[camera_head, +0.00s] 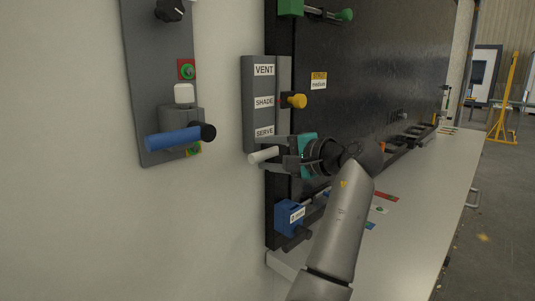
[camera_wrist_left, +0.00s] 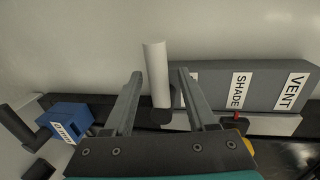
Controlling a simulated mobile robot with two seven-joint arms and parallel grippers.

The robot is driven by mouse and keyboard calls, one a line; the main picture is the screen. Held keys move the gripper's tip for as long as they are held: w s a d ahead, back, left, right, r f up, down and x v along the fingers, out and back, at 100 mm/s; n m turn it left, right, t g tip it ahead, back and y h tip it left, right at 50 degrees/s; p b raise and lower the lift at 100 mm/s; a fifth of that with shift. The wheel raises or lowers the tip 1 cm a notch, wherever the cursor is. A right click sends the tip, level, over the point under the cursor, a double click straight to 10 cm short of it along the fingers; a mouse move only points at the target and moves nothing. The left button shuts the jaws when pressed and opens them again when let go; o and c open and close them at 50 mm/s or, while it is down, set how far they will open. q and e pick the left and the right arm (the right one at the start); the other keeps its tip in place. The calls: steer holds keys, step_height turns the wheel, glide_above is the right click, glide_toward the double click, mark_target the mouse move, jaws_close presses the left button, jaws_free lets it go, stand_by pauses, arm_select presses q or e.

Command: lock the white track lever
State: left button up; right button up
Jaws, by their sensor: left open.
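The white lever (camera_head: 263,155) is a short cylinder that sticks out beyond my left gripper's fingers, just below the SERVE label. In the left wrist view the white lever (camera_wrist_left: 156,72) stands between the two fingers, with a dark base at its lower end. My left gripper (camera_head: 279,154) is open around it; in the wrist view the gripper (camera_wrist_left: 160,80) shows gaps on both sides of the lever. The lever's mount is largely hidden behind the gripper in the head view. My right gripper is not in view.
A grey panel (camera_head: 248,105) labelled VENT, SHADE and SERVE stands just above, with a yellow knob (camera_head: 297,101). A blue latch block (camera_head: 289,218) is below. A blue handle (camera_head: 173,139) sticks out at the left. A pale counter (camera_head: 425,195) runs along the right.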

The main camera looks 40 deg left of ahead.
arm_select(q)
steer(key=b+v, duration=0.4)
steer(key=v, duration=1.1)
steer(key=shift+d, duration=0.15)
